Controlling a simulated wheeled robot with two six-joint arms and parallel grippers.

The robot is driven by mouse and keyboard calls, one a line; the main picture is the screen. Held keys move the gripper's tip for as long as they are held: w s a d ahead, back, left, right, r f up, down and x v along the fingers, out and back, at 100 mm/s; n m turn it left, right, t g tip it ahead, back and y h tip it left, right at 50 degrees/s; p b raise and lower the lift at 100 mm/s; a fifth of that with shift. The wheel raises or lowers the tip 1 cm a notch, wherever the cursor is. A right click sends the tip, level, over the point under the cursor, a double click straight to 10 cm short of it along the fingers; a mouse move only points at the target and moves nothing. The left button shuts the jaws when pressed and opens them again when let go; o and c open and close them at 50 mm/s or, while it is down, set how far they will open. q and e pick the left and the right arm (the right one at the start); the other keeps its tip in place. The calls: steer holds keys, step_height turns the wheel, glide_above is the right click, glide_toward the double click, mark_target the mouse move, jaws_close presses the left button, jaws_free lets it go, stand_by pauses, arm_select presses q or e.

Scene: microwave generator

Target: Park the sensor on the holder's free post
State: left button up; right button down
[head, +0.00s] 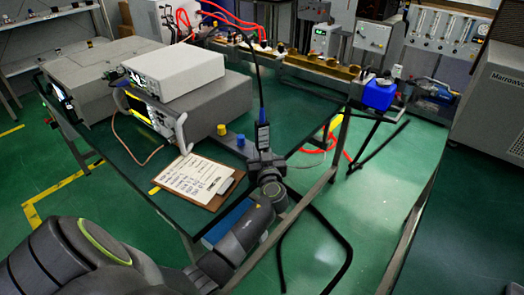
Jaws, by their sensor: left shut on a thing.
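My left gripper (264,158) is above the front right part of the green-topped table. It is shut on the sensor (262,134), a small dark upright body with a pale label. A black cable rises from the sensor's top and curves to the upper left. A short yellow knob (221,129) and a short blue knob (240,141) stand on the table just left of the gripper. I cannot tell whether they belong to the holder, and no free post shows clearly. My right gripper is not in view.
A clipboard with a written sheet (195,181) lies left of my gripper. A white instrument (174,72) sits on a grey unit at the table's left. A rail with gold parts (320,65) runs along the back, near a blue box (379,94). The tabletop's right part is clear.

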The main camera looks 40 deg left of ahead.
arm_select(q)
steer(key=shift+f+m+t+h+b, duration=0.1)
steer(key=shift+m+t+h+b, duration=0.3)
steer(key=shift+m+t+h, duration=0.7)
steer(key=shift+m+h, duration=0.1)
steer(key=shift+h, duration=0.3)
steer(key=shift+m+t+h, duration=0.3)
steer(key=shift+h, duration=0.1)
steer(key=o, duration=1)
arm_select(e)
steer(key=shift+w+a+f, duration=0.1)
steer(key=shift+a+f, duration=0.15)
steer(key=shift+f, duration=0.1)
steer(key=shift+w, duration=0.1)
